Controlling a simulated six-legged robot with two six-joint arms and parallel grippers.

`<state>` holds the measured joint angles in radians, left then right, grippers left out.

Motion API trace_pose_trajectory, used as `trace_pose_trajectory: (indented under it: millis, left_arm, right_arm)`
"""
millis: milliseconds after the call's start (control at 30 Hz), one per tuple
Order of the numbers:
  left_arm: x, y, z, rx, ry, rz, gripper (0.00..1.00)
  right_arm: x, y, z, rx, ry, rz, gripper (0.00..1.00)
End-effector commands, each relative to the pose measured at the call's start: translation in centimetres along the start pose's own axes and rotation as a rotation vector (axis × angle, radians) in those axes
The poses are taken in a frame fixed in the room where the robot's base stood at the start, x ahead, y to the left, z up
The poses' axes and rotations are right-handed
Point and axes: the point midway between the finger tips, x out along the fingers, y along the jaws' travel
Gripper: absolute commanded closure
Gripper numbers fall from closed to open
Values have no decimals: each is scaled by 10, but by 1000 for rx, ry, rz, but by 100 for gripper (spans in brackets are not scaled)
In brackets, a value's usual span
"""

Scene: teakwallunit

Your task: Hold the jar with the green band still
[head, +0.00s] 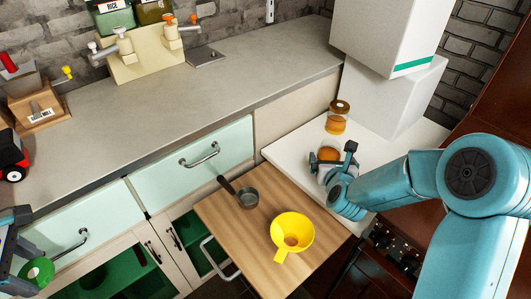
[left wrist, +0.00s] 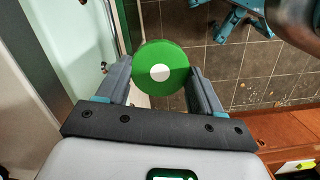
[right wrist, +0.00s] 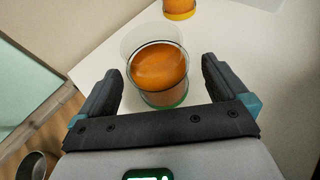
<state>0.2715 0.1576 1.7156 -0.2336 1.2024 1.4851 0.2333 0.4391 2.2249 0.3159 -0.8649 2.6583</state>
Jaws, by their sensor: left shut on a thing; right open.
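The jar with the green band (right wrist: 160,72) is clear glass with orange contents and stands on the white worktop. In the head view its orange contents (head: 328,154) show partly behind my right gripper (head: 336,172). In the right wrist view, my right gripper (right wrist: 162,88) is open, with one finger on each side of the jar and visible gaps. The green band shows low on the glass. My left gripper (left wrist: 158,82) is shut on a green disc with a white centre (left wrist: 162,55), like a lid. The disc also shows at the head view's lower left (head: 37,272).
A second jar with a brown lid (head: 337,118) stands behind the first. White boxes (head: 390,90) stand beyond it. A yellow funnel (head: 291,232) and a small pan (head: 247,197) lie on the wooden board (head: 225,225). The long grey counter (head: 190,100) has much free room.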

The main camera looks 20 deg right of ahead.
Motion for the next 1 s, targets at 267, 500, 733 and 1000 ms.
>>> trace_pose_trajectory:
  millis: [267,500,733,1000]
  left_arm:
    - [-10,0,1,0,0,0,62]
    - [-10,0,1,0,0,0,62]
    - [-10,0,1,0,0,0,62]
    - [-11,0,1,0,0,1,62]
  right_arm:
    - [40,2,4,1,1,-2,0]
    - [46,2,4,0,0,0,0]
    - [46,2,4,0,0,0,13]
    - [46,2,5,0,-4,-1,70]
